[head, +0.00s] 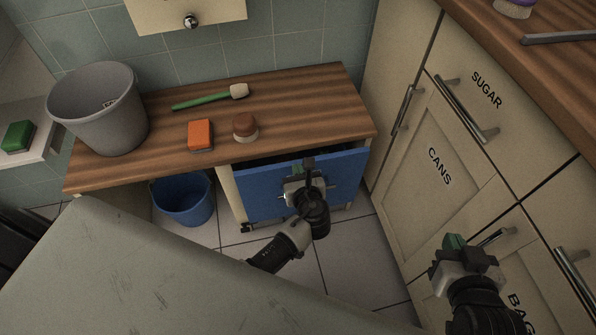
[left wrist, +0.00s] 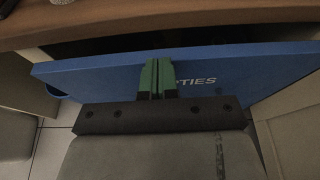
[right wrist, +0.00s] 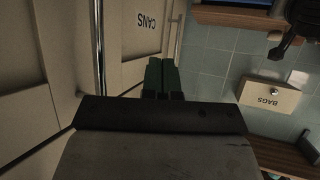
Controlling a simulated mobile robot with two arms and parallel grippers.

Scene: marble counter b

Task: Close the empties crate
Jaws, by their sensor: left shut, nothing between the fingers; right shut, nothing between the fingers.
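The empties crate (head: 345,177) is a blue-fronted bin under the wooden counter. A dark gap shows between its top edge and the counter, so it stands partly open. Its front also shows in the left wrist view (left wrist: 275,70), with the letters "TIES" readable. My left gripper (head: 308,166) is shut and empty, with its green fingertips at the blue front; I cannot tell whether they touch it. My right gripper (head: 453,241) is shut and empty in front of the cream cabinets at the right. Its green fingertips show in the right wrist view (right wrist: 162,76).
On the counter (head: 300,100) are an orange sponge (head: 200,134), a round brush (head: 245,127), a green-handled brush (head: 212,98) and a grey bucket (head: 98,108). A blue bucket (head: 183,200) stands on the floor left of the crate. Cabinet handles (head: 466,110) jut out at the right.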

